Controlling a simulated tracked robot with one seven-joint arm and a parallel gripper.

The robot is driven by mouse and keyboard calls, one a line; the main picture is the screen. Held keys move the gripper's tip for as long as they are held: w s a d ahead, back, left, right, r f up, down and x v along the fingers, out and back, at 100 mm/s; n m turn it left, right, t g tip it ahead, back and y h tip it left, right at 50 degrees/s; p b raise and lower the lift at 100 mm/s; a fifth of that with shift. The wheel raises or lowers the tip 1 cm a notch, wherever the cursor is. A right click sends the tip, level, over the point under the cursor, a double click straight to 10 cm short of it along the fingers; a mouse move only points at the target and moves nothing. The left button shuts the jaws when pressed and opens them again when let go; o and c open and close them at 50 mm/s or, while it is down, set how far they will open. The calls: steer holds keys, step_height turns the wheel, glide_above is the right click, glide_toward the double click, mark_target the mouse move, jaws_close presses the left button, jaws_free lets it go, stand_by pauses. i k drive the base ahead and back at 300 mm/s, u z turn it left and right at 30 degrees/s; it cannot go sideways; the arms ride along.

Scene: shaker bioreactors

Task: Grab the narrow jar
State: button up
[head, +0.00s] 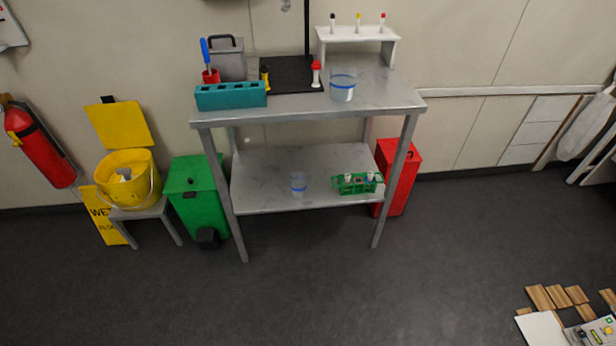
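A small, narrow clear jar (298,183) with a blue band stands upright on the lower shelf (262,194) of the grey metal table. A larger, wider clear jar (343,86) with a blue band stands on the table top (388,96), right of the middle. My gripper is not in view.
A green rack with vials (358,184) stands right of the narrow jar. The table top holds a teal block (231,95), a black stand base (293,74) and a white rack (357,36). Green (197,188) and red (399,175) bins flank the table. Floor in front is clear.

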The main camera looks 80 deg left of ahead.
mark_target(298, 179)
steer(key=i, duration=0.15)
steer(key=u, duration=2.7)
steer(key=k, duration=0.8)
steer(key=u, duration=0.2)
steer(key=i, duration=0.8)
steer(key=z, duration=0.1)
